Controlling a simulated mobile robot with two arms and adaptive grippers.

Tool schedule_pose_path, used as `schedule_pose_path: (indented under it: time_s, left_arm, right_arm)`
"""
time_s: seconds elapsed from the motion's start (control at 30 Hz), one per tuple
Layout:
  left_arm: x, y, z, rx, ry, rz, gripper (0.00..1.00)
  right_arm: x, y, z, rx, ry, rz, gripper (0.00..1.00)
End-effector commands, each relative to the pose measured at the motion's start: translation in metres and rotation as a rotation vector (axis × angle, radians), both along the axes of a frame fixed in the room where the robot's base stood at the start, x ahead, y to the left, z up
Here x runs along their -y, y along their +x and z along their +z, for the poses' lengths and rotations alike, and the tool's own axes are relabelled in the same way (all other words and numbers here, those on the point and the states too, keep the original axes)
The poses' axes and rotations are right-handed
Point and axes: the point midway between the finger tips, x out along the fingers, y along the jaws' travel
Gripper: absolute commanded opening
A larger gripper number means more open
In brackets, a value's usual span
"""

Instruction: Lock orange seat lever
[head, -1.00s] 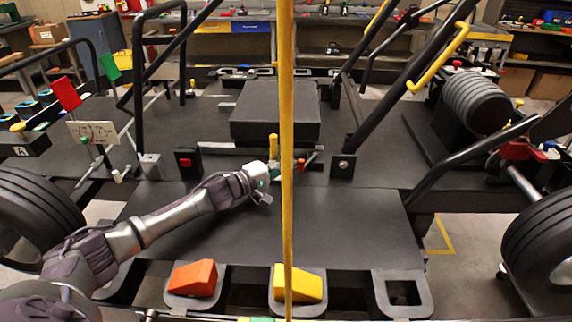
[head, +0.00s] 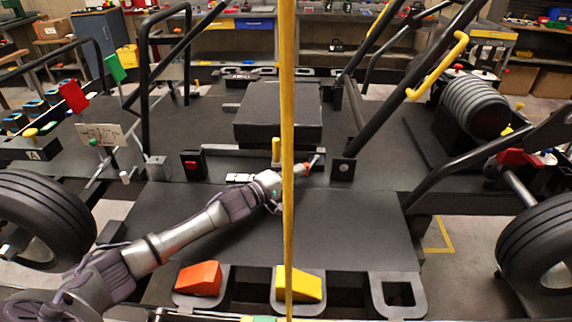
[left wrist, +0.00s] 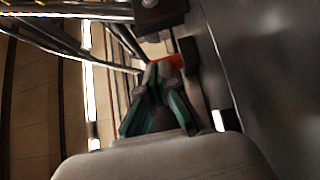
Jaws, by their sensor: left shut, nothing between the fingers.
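The orange seat lever (head: 307,165) is at the front of the black seat block (head: 278,120), just right of the yellow pole in the head view. My left gripper (head: 299,170) reaches it from the left, partly hidden behind the pole. In the left wrist view the gripper (left wrist: 153,76) has its teal fingers together, with nothing held. Orange of the lever (left wrist: 168,62) shows just beyond the fingertips. I cannot tell whether they touch it. My right gripper is not in view.
A yellow pole (head: 287,90) stands upright across the middle of the head view. A red-button box (head: 193,165) is farther left. Orange (head: 198,279) and yellow (head: 297,284) pedals are at the front. The floor plate (head: 350,230) is clear.

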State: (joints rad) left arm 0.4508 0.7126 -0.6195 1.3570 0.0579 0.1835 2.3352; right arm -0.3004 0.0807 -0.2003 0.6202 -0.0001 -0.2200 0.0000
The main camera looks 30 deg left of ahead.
Motion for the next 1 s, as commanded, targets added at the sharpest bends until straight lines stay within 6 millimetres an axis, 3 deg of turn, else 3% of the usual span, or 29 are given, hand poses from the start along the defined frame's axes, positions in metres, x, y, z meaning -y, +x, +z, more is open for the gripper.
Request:
schedule_pose_path:
  time_s: [0.2,0.5,1.0]
  left_arm:
    - [0.018,-0.001,0.004,0.000,-0.003,-0.005,0.00]
    - [0.039,0.001,0.001,-0.001,-0.002,-0.005,0.00]
    - [0.048,0.003,0.000,0.000,0.000,-0.004,0.00]
  right_arm:
    - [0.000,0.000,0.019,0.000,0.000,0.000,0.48]
    - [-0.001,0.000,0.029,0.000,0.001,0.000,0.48]
    - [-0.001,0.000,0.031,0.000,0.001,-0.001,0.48]
